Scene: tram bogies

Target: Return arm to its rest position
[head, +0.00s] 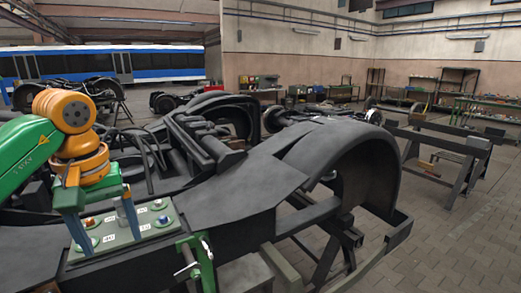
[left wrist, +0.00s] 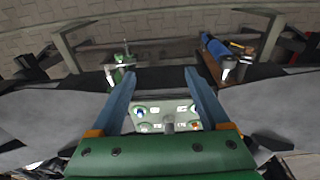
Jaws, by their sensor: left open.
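My left arm (head: 25,145), green with orange joints, comes in from the left in the head view. Its left gripper (head: 107,236) points down over a light green plate (head: 140,233) on the dark bogie frame. The blue-grey fingers are spread apart with nothing held between them. The left wrist view also shows the open fingers (left wrist: 160,75), with the plate (left wrist: 150,115) seen between them. The plate carries small round fittings, some blue and orange, and white labels. I cannot tell whether the fingertips touch the plate. My right gripper is not in view.
The dark bogie frame (head: 240,190) with its curved wheel arch (head: 350,160) fills the foreground. A green clamp (head: 205,265) sits at its near edge beside the plate. A trestle (head: 445,160) stands at the right. Paved floor (head: 455,235) at the right front is clear. A blue-and-white tram (head: 150,62) is behind.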

